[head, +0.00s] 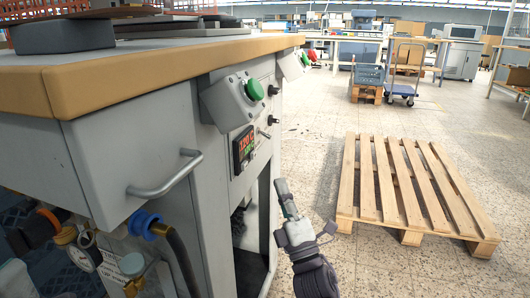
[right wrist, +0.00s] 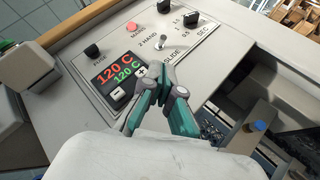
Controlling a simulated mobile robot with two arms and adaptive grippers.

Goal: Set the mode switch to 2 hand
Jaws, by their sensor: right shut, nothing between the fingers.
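The mode switch is a small metal toggle (right wrist: 160,43) on the grey control panel (right wrist: 190,46) in the right wrist view. Labels reading "2 HAND" and what looks like "SLIDE" stand by it; I cannot tell for sure which way its lever leans. In the head view the toggle (head: 264,134) sticks out of the machine's side. My right gripper (right wrist: 162,72) is shut and empty. Its fingertips are close to the toggle, beside the temperature display (right wrist: 118,72), and appear apart from the toggle. The right gripper (head: 281,186) also shows in the head view, right of the machine. My left gripper is not in view.
Black knobs (right wrist: 92,51) and a red button (right wrist: 132,26) are near the toggle. A green button box (head: 238,98) and a metal handle (head: 165,175) project from the machine. A wooden pallet (head: 397,188) lies on the floor at right; bare floor lies between.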

